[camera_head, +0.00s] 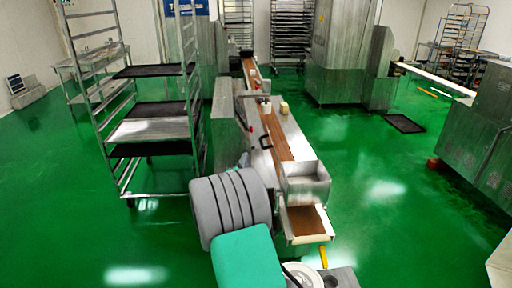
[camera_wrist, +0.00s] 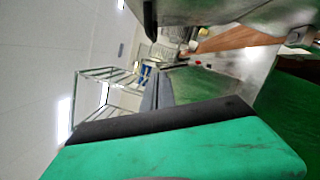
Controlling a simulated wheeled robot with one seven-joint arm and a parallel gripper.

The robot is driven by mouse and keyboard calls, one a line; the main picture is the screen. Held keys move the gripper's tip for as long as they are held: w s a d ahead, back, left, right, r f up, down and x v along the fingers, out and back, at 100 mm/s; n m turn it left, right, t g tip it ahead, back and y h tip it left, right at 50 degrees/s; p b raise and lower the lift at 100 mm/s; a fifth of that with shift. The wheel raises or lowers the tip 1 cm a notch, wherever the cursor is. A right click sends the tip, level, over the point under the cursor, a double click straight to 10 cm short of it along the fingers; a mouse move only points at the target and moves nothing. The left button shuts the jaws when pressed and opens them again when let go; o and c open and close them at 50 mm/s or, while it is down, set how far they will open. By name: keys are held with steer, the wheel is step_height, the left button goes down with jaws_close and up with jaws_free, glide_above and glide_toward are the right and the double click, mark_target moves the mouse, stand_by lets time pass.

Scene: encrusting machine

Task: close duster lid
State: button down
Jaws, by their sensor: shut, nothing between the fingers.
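The duster appears to be the steel box (camera_head: 306,188) over the near end of the conveyor line in the head view. Its top looks open, with a pale inside showing. I cannot make out its lid clearly. A brown-surfaced tray end (camera_head: 306,222) lies just below the box. In the wrist view, a dark finger-like part at the top edge looks like my gripper (camera_wrist: 150,20); it is shut and empty. My grey and green arm reaches in from the bottom of the head view, left of the box. I cannot tell whether my gripper touches anything.
A brown conveyor belt (camera_head: 275,135) runs away from the box. A wheeled rack (camera_head: 150,132) with dark trays stands to the left. Steel machines (camera_head: 342,55) stand behind, with another cabinet (camera_head: 480,140) at right.

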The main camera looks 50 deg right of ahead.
steer(key=d+p, duration=0.1)
steer(key=d+r, duration=0.1)
steer(key=d, duration=0.1)
steer(key=d+r+p, duration=0.1)
steer(key=shift+s+d+r+p, duration=0.1)
steer(key=shift+s+d+p, duration=0.15)
steer(key=shift+s+p, duration=0.15)
